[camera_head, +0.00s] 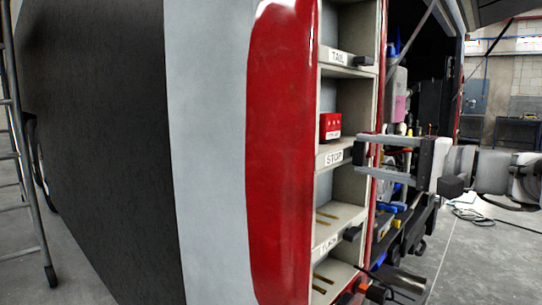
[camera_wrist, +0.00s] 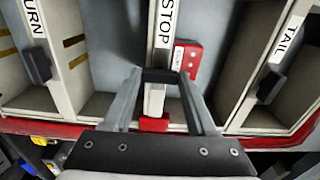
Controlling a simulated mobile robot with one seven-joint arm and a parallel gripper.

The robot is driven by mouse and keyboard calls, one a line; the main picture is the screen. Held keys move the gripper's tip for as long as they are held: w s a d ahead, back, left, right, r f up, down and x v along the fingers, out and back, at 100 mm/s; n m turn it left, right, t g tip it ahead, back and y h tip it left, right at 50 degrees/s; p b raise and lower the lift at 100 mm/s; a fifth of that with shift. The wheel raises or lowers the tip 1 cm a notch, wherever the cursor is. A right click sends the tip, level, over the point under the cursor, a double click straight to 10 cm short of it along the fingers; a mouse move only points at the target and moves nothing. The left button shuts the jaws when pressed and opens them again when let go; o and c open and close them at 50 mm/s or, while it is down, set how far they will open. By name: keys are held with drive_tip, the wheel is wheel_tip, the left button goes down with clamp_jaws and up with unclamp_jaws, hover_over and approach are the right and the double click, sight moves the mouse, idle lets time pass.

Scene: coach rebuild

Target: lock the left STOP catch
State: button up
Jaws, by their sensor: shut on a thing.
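The STOP catch is a small black bar (camera_wrist: 160,76) at the end of the shelf edge labelled STOP (camera_wrist: 165,22). The same label (camera_head: 334,157) shows in the head view. My gripper (camera_wrist: 161,78) is shut on the catch, with one finger on each side of it. In the head view my gripper (camera_head: 359,153) reaches in from the right to that shelf edge. The catch lies across the edge, while the other two catches lie along theirs. A red lamp unit (camera_head: 330,126) sits on the STOP shelf and shows in the wrist view (camera_wrist: 188,57).
The TAIL catch (camera_head: 363,61) is on the shelf above and the TURN catch (camera_head: 352,232) on the one below. A red rounded panel (camera_head: 280,150) borders the shelves on the left. Tools and bottles (camera_head: 395,100) crowd behind my gripper. Open floor lies right.

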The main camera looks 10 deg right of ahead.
drive_tip(key=o, duration=1.4)
drive_tip(key=shift+c, duration=0.2)
drive_tip(key=shift+s+d, duration=0.15)
